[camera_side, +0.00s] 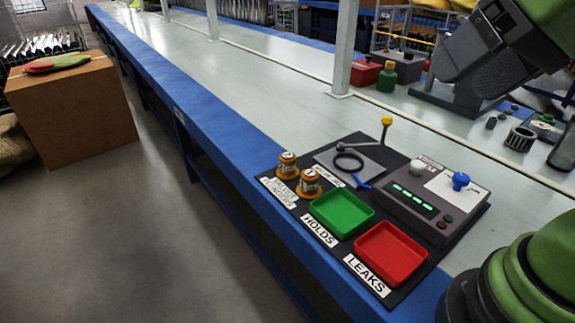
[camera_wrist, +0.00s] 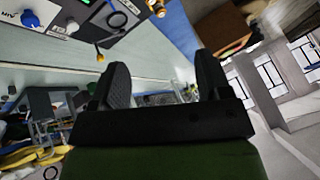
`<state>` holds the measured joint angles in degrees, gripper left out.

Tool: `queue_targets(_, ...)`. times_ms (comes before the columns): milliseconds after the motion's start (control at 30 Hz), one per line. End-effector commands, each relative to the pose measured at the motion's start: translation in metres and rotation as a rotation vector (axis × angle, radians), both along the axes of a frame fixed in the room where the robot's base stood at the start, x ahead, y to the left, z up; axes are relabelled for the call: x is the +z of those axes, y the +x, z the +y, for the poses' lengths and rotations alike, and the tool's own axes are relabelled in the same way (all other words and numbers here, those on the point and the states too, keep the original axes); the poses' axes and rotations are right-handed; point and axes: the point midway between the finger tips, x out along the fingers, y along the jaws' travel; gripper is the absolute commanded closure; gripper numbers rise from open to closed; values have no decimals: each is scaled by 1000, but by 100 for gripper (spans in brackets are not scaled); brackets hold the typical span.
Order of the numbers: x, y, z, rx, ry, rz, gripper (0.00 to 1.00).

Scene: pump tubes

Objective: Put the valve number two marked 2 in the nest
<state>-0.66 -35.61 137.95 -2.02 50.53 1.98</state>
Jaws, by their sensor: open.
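Two orange-brown valves with pale labels and dark tops stand upright at the left of a black board, a far one (camera_side: 287,165) and a near one (camera_side: 309,183). I cannot read surely which is marked 2. Behind them is a grey plate with a dark ring (camera_side: 349,162), apparently the nest, with a yellow-knobbed lever (camera_side: 386,121) beside it. My gripper (camera_wrist: 163,60) is open and empty, its two dark fingers spread. In the side view it is at the upper right, well away from the valves. In the wrist view, the valve area shows at the top edge.
A green tray (camera_side: 342,212) marked HOLDS and a red tray (camera_side: 391,252) marked LEAKS lie in front. A grey control box (camera_side: 428,199) with a blue knob (camera_side: 460,181) stands to the right. A white post (camera_side: 346,45) rises behind. The pale bench (camera_side: 260,90) is clear to the left.

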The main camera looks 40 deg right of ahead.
Motion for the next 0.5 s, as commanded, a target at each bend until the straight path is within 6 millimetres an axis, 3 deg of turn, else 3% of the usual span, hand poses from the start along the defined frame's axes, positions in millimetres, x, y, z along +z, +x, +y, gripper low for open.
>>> queue_targets(133,4,52,-4,-8,-47,55,29)
queue_targets(267,-4,103,-5,-13,-93,93,29)
queue_targets(500,-54,195,0,-8,-176,157,29)
